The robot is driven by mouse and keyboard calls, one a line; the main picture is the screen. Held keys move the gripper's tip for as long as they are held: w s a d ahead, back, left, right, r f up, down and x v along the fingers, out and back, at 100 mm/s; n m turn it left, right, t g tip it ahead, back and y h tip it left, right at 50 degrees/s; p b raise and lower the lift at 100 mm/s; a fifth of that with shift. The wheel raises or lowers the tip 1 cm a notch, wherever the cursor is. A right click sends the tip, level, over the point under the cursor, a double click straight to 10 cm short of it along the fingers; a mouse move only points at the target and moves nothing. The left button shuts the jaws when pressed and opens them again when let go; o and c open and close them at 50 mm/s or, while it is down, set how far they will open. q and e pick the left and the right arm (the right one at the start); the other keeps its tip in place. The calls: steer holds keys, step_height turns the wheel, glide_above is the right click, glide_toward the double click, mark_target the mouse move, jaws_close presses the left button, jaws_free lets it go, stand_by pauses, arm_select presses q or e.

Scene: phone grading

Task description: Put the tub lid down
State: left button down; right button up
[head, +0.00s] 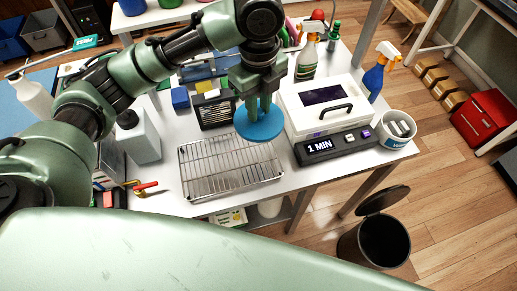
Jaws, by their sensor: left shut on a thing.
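The tub lid (259,122) is a round blue disc. My left gripper (258,104) is shut on it and holds it from above, near the right back corner of the wire rack. Whether the lid touches anything beneath it cannot be told. A white tub with a blue label (397,133) stands open at the table's right end, with pale rolls or sticks in it. My right gripper is not in view.
A wire rack on a metal tray (228,172) lies at the table's front. A white machine (325,108) with a "1 MIN" panel stands to its right. Spray bottles (307,56) stand behind. A black bin (378,243) is on the floor.

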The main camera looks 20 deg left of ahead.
arm_select(q)
step_height(320, 180, down, 16)
steer(key=shift+s+r+p, duration=0.1)
steer(key=shift+p, duration=0.65)
steer(key=shift+f, duration=0.6)
steer(key=shift+f, duration=0.15)
steer(key=c, duration=1.2)
jaws_free()
steer(key=shift+c, duration=0.2)
step_height(320, 180, up, 12)
steer(key=shift+r+b, duration=0.2)
steer(key=shift+b, duration=0.65)
